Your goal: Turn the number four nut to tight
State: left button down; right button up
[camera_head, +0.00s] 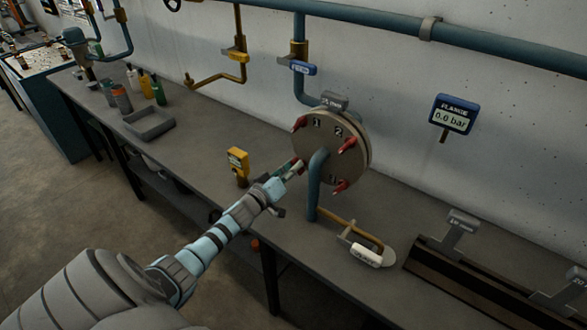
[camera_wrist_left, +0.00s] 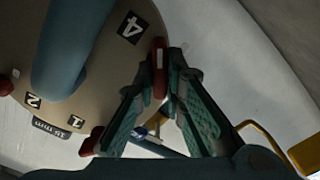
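The round beige flange (camera_head: 322,160) stands upright on the bench, with red nuts around its face and black number labels. A blue pipe (camera_head: 316,180) comes out of its middle. The number four nut (camera_wrist_left: 158,68) is a red bar beside the label 4 (camera_wrist_left: 130,28) in the left wrist view. My left gripper (camera_head: 295,168) reaches the left lower side of the flange. Its two fingers (camera_wrist_left: 160,75) close in on both sides of the number four nut and appear to touch it. The label 4 is hidden in the head view. My right gripper is not in view.
A blue gauge (camera_head: 452,114) on the right reads FLANGE 0.0 bar. A yellow device (camera_head: 237,162) stands on the bench left of the flange. A grey tray (camera_head: 149,123) and several bottles lie further left. A bent yellow pipe (camera_head: 345,226) lies at the front right.

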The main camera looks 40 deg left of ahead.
pick_arm(q)
jog(key=shift+m, duration=0.3)
jog(key=shift+d+m+b, duration=0.15)
jog(key=shift+m+b, duration=0.1)
jog(key=shift+m, duration=2.95)
jog(key=shift+d+m+b, duration=0.1)
jog(key=shift+m+b, duration=0.1)
jog(key=shift+m, duration=3)
jog(key=c, duration=1.7)
grip_release()
jog(key=shift+o, duration=0.2)
